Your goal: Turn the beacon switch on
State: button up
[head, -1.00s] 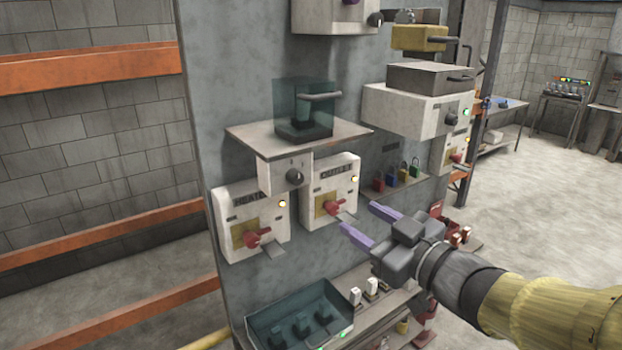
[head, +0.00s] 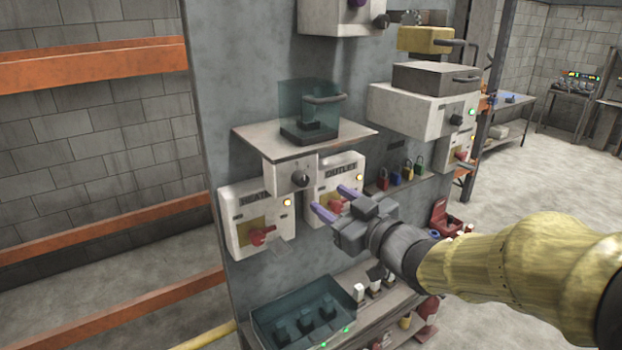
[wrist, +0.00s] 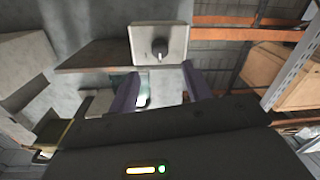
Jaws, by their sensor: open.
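A pale box with a dark rotary knob (head: 300,178) hangs under a small shelf on the grey panel. The knob (wrist: 160,49) faces the wrist view, above and between the fingertips. No beacon label is readable, so I cannot tell that this is the beacon switch. My gripper (head: 328,198) is open and empty, with its two purple fingers pointing at the panel just right of and below the knob box, apart from it. It also shows in the wrist view (wrist: 161,70). The fingers and hand partly hide the OUTLET box (head: 322,171) in the head view.
A box with a red handle (head: 246,215) is at left. The shelf (head: 268,139) carries a clear teal cover (head: 311,102). Below is an open teal tray (head: 277,306). Padlocks (head: 397,177) hang at right. Another knob box (head: 427,118) is upper right.

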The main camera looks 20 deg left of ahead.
aim_at(304, 182)
jog(key=p+x, duration=0.3)
jog(key=x, duration=0.5)
jog(key=shift+w+a, duration=0.15)
jog(key=shift+a, duration=0.05)
jog(key=shift+c, duration=0.4)
jog(key=c, duration=0.9)
jog(key=shift+m, duration=0.4)
jog(key=m, duration=0.5)
jog(key=shift+b, duration=0.35)
jog(key=m, duration=0.6)
jog(key=shift+t+p, duration=0.3)
jog(key=shift+p, duration=0.1)
jog(key=shift+m, duration=0.3)
